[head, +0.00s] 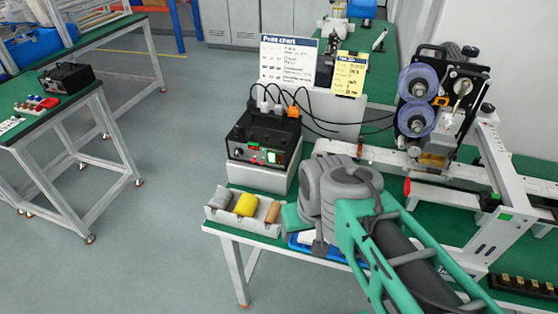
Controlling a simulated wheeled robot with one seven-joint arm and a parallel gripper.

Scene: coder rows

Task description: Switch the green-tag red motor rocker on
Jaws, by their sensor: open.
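The black control box (265,137) stands on a light grey block at the left end of the work table. Its front panel faces me, with a small red rocker (254,147) on the left and a lit green spot (272,157) on the right. The tags and rocker positions are too small to read. My green and grey arm fills the lower middle and right. My gripper (318,240) shows only in part as a dark grey piece below the wrist, open, right of and nearer than the box and apart from it. Its fingertips are mostly hidden.
A grey tray (232,217) with grey, yellow and brown rolls lies in front of the box. Cables run from plugs on the box to the coder machine (430,105). A print chart (288,60) and yellow card (349,74) stand behind.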

